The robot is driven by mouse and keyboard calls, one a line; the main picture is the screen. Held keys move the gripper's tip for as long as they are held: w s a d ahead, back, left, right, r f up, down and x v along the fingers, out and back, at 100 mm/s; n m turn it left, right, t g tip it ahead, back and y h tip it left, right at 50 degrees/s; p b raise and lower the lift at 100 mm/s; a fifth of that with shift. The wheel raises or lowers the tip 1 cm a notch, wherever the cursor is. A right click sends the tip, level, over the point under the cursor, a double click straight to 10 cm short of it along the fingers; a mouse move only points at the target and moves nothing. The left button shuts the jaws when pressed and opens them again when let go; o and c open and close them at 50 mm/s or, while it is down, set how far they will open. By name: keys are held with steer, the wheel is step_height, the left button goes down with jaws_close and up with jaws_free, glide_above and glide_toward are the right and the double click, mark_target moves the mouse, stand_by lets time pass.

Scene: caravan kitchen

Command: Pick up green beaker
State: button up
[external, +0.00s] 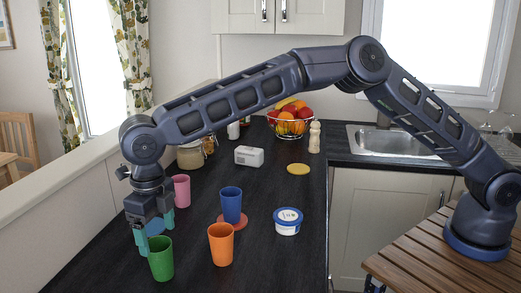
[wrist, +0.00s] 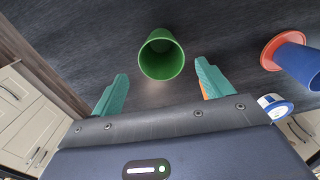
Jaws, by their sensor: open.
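The green beaker (external: 160,259) stands upright on the dark worktop at the front left in the external view. In the wrist view the green beaker (wrist: 161,54) is ahead of the fingertips, centred near the gap between them, its open rim facing the camera. My gripper (external: 154,232) is open and points down, with teal fingers, just behind and above the beaker in the external view. In the wrist view my gripper (wrist: 162,85) shows its two fingers spread wide with nothing between them.
An orange beaker (external: 221,244) stands close right of the green one. A blue beaker (external: 231,205) on a red disc, a pink beaker (external: 181,191) and a blue-lidded tub (external: 287,221) are nearby. A fruit basket (external: 290,119) and sink (external: 392,141) are farther back.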

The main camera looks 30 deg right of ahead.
mark_target(161, 262)
step_height(161, 262, down, 4)
steer(key=shift+f, duration=0.15)
steer(key=shift+w+f, duration=0.2)
steer(key=shift+f, duration=1.15)
steer(key=shift+w+f, duration=0.15)
steer(key=shift+f, duration=1.15)
steer(key=shift+c, duration=0.2)
steer(key=shift+a, duration=0.1)
steer(key=c, duration=1)
